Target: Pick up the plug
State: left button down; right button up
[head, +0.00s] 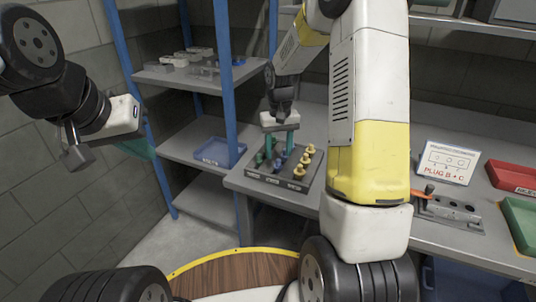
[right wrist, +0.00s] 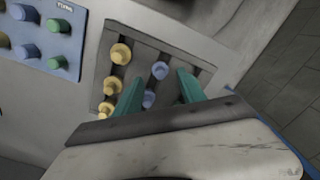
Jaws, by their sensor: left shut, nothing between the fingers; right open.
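A dark tray (head: 283,178) on the bench holds green, blue and yellow plugs in rows. The yellow plugs (head: 300,171) are at its right and the blue plugs (head: 280,159) in the middle. My right gripper (head: 269,148) is open and points down over the tray. In the right wrist view, its teal fingers (right wrist: 158,92) stand on either side of the blue plugs (right wrist: 160,70); the yellow plugs (right wrist: 121,54) lie left of them. The green plugs are largely hidden there. I cannot tell whether the fingers touch any plug. My left gripper (head: 137,148) is shut and empty, beside the shelf.
A sign (head: 447,162) reads "PLUG B + C". A grey socket block (head: 449,210) with an orange-handled lever is on the right of the bench, near red (head: 512,175) and green bins (head: 520,222). Blue shelf posts (head: 228,90) stand left of my right gripper.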

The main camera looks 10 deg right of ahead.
aim_at(278, 160)
notch_tip(278, 160, down, 5)
jog(key=shift+r, duration=0.1)
grip_shut()
dwell(0.4)
